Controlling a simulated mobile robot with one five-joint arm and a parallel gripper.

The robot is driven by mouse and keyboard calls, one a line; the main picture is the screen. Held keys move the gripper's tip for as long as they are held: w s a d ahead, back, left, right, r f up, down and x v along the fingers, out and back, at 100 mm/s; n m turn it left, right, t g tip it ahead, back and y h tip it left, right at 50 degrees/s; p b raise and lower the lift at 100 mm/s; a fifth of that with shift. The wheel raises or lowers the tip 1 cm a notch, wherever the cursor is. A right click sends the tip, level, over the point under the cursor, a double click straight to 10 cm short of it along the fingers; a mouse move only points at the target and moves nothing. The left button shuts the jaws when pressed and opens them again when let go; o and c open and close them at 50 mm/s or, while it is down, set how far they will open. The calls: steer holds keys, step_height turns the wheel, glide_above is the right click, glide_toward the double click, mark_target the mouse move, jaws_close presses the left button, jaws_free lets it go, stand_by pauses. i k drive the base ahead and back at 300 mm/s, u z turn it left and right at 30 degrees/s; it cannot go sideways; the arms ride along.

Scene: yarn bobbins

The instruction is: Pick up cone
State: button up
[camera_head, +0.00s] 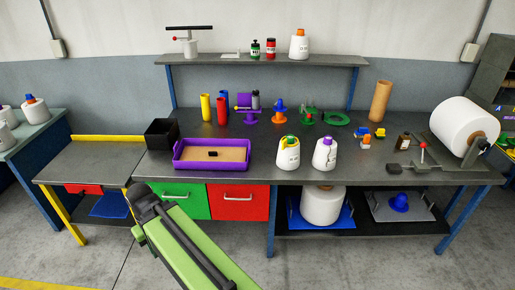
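Several cone-shaped things are in view, and I cannot tell which one the task names. A tall brown cone (380,101) stands upright at the back right of the workbench. A white yarn cone with a green and orange top (288,154) and a white yarn cone with a purple top (324,154) stand upright side by side near the front edge. Another white cone with an orange top (299,46) stands on the shelf. My green and black arm reaches up from the bottom edge, in front of the bench. No gripper fingers show.
A purple tray (179,165) and a black box (161,134) are on the bench's left. A large white roll (464,127) is at the right. Small coloured parts line the back. The bench (240,172) has free room between tray and white cones.

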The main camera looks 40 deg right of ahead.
mark_target(288, 159)
steer(key=u, duration=0.05)
steer(key=i, duration=1.15)
steer(key=z, duration=0.55)
steer(key=i, duration=0.85)
steer(key=z, duration=0.3)
steer(key=k, duration=0.75)
steer(key=z, duration=0.2)
steer(key=i, duration=0.75)
steer(key=u, duration=0.05)
